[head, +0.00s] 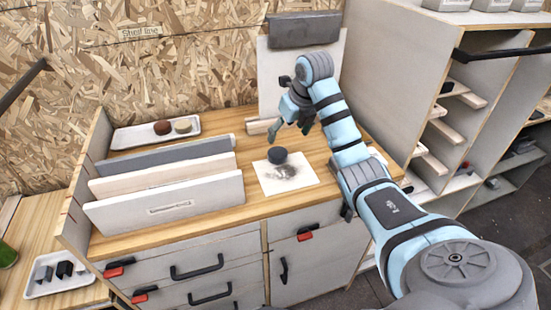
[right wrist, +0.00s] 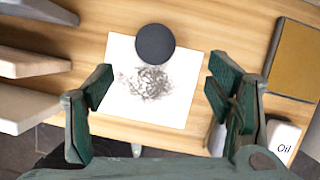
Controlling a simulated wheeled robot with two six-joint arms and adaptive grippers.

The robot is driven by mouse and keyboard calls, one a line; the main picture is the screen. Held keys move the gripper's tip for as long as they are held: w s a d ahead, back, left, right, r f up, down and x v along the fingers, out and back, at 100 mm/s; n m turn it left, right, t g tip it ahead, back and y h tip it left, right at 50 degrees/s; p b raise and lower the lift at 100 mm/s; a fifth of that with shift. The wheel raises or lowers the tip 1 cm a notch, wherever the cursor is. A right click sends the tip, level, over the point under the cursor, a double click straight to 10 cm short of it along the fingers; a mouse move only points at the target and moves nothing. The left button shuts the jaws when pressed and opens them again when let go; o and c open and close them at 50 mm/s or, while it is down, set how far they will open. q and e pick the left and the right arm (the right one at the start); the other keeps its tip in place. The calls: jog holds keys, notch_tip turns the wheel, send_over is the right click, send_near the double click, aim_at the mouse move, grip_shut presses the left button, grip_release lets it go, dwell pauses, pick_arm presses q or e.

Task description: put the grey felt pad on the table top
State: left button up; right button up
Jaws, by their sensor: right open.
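A dark grey round pad (head: 277,156), which looks like the grey felt pad, rests at the far edge of a white sheet (head: 302,183) with a dark smudge. The pad also shows as a disc in the right wrist view (right wrist: 155,44), overlapping the sheet's edge. The sheet lies on the wooden table top (head: 225,217). My right gripper (head: 289,130) is open and empty above the pad and sheet, apart from both. In the right wrist view its fingers (right wrist: 160,85) stand wide on either side of the sheet. My left gripper is not in view.
Upright panels (head: 165,205) stand left of the sheet. A white tray (head: 155,133) with a brown and a beige round piece lies at the back left. A white board (head: 285,75) stands behind. The right wrist view shows a container marked Oil (right wrist: 284,137). Bare wood surrounds the sheet.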

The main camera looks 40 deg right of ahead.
aim_at(277, 151)
jog(key=x, duration=0.3)
jog(key=shift+a+f, duration=0.2)
jog(key=x, duration=0.6)
jog(key=shift+w+a+f+b, duration=0.2)
jog(key=shift+w+b, duration=0.1)
jog(key=shift+w, duration=0.15)
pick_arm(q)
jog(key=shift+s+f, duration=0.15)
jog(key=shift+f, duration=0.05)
pick_arm(e)
jog(key=shift+s, duration=0.1)
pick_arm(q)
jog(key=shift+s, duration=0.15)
pick_arm(e)
jog(key=c, duration=1)
